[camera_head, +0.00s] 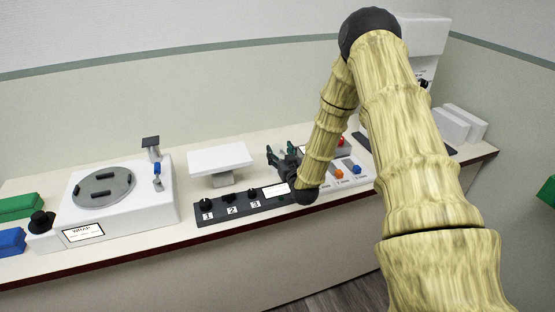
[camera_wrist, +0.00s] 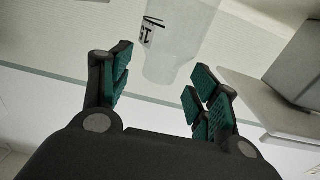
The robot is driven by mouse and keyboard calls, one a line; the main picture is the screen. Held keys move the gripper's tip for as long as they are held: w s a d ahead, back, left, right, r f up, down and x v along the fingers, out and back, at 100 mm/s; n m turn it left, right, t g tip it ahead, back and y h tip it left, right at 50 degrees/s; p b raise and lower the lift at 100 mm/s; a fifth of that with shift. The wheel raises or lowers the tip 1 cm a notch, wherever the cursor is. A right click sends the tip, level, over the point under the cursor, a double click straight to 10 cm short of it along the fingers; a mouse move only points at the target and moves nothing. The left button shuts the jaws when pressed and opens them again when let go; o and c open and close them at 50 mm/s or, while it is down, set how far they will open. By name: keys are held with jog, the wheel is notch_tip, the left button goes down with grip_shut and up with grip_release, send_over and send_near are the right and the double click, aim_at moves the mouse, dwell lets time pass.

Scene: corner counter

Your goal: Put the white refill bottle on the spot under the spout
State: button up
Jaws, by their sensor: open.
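In the wrist view, a pale, whitish bottle-like thing (camera_wrist: 178,45) with a black-and-white label lies ahead of the gap between my fingers; it looks like the white refill bottle. My gripper (camera_wrist: 160,85) is open, its green-padded fingers apart on either side of the gap, with nothing held. In the head view my gripper (camera_head: 277,156) is low over the counter, right of the white raised plate; I cannot make out the bottle there. A tall white machine (camera_head: 425,38) stands at the right, mostly behind my arm. The spout and the spot under it are hidden.
A white raised plate (camera_head: 220,158) stands close left of my gripper. A black knob panel (camera_head: 230,205) lies along the counter's front. A white turntable unit (camera_head: 120,205) and green (camera_head: 18,207) and blue (camera_head: 10,242) blocks are at left. White boxes (camera_head: 452,124) stand at right.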

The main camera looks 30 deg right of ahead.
jog(key=shift+p+x, duration=0.45)
jog(key=shift+x, duration=1.05)
jog(key=shift+f, duration=0.1)
grip_shut()
